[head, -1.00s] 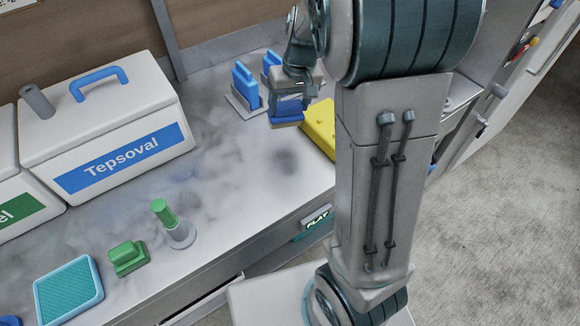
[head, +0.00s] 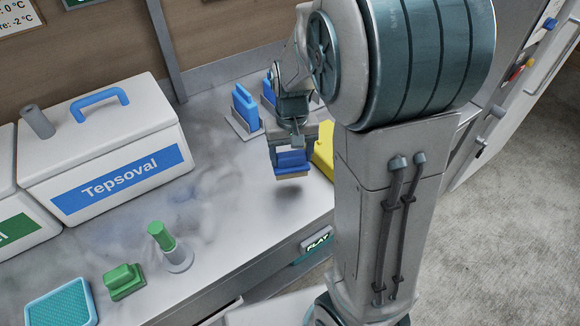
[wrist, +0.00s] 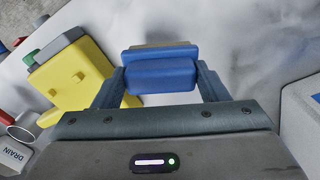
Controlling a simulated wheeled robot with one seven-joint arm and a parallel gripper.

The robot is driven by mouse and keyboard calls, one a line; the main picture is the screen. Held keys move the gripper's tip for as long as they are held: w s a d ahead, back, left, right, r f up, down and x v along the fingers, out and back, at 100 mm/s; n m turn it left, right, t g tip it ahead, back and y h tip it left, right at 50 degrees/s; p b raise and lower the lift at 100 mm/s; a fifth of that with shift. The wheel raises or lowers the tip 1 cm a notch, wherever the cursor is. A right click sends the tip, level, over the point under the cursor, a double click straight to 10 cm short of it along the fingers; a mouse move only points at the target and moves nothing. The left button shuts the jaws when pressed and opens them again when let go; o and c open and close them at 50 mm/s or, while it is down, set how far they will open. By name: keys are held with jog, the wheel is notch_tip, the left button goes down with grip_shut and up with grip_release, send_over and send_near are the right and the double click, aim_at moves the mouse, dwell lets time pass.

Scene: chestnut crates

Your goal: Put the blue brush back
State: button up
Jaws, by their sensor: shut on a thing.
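The blue brush (head: 290,162) has a blue grip block and a tan underside. It also shows in the wrist view (wrist: 162,72), between the two fingers. My gripper (head: 292,158) is shut on the brush and holds it above the grey worktop (head: 220,210), near its front edge. A blue item stands upright in a grey holder (head: 243,110) behind and left of the gripper. Another blue item (head: 268,90) stands beside it, partly hidden by my arm.
A yellow object (head: 323,158) lies right of the brush, partly behind my arm; it also shows in the wrist view (wrist: 75,75). A white Tepsoval box (head: 100,140), a green-handled tool (head: 165,240), a green brush (head: 124,282) and a cyan tray (head: 62,302) stand to the left.

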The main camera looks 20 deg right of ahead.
aim_at(290, 167)
jog(key=shift+s+a+f, duration=0.3)
jog(key=shift+s+f, duration=0.05)
jog(key=shift+f, duration=0.15)
notch_tip(290, 167, down, 4)
jog(key=shift+r, duration=0.25)
jog(key=o, duration=1.1)
notch_tip(290, 167, up, 12)
jog(key=s+t, duration=0.1)
jog(key=s, duration=0.3)
jog(key=s+t, duration=0.1)
jog(key=s, duration=0.4)
jog(key=s+r+t, duration=0.1)
jog(key=s, duration=0.3)
jog(key=shift+s+n, duration=0.35)
jog(key=shift+n, duration=0.05)
